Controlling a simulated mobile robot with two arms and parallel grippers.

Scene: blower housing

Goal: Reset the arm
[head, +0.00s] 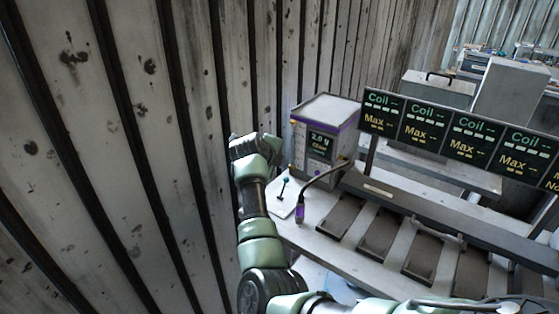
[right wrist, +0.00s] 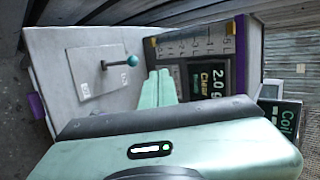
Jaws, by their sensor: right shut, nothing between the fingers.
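My right arm (head: 262,250) rises from the bottom of the head view, and its far end is beside the purple-edged box, close to the panelled wall. In the right wrist view my right gripper (right wrist: 158,90) is shut and empty, with its pale green fingers side by side. The fingertips are near a lever with a teal knob (right wrist: 132,61) and appear apart from it. The lever (head: 284,188) stands on a pale plate in the head view. The box's display (head: 320,143) reads 2.0 g. My left gripper is not in view.
A purple-handled probe (head: 300,212) stands on the bench with a dark cable. Several dark trays (head: 378,240) lie in a row to the right, under black Coil/Max screens (head: 424,121). The panelled wall (head: 120,150) closes off the left side.

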